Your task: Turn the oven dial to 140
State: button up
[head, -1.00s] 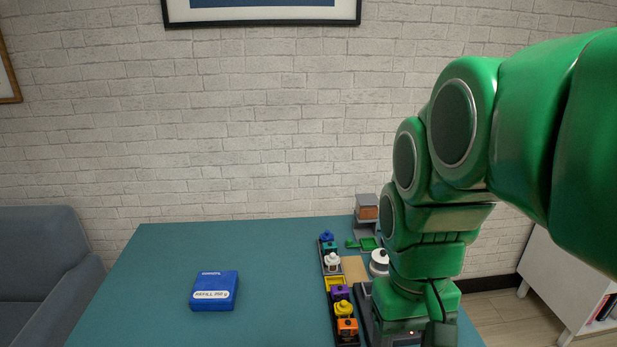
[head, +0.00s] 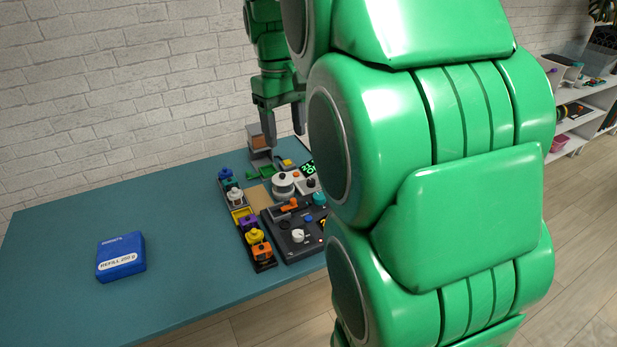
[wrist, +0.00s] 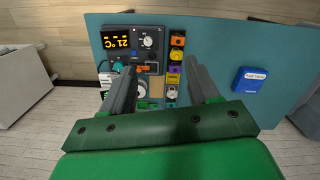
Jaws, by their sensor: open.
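The oven looks to be the black control panel (head: 272,236) near the table's right edge; the panel also shows in the wrist view (wrist: 133,57). A white dial (head: 298,236) sits on it, seen beside the lit display (wrist: 115,40) in the wrist view (wrist: 148,42). The dial's exact pointer angle is too small to read. My gripper (head: 281,120) is open and empty, raised above the back of the table, apart from the dial. Its two fingers also show in the wrist view (wrist: 160,68). My arm hides the panel's right side.
An orange lever (head: 289,205) and a teal knob (head: 320,198) stand on the panel. A row of coloured knobbed blocks (head: 254,236) lies left of it. A white round device (head: 283,186) stands behind. A blue box (head: 121,257) lies on otherwise clear table (head: 60,235).

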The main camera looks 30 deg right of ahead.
jog(key=w+d+f+n, duration=0.1)
jog(key=w+d, duration=0.3)
jog(key=w, duration=0.4)
jog(key=w+d+f+n, duration=0.1)
jog(key=w+d, duration=0.4)
jog(key=w, duration=0.3)
jog(key=n+t, duration=0.1)
jog(key=n, duration=0.1)
send_over(311, 181)
notch_tip(311, 181, down, 7)
notch_tip(311, 181, down, 24)
jog(key=shift+s+a+r, duration=0.15)
jog(key=shift+w+f, duration=0.2)
jog(key=shift+f, duration=3.7)
jog(key=shift+c, duration=0.3)
jog(key=c, duration=1)
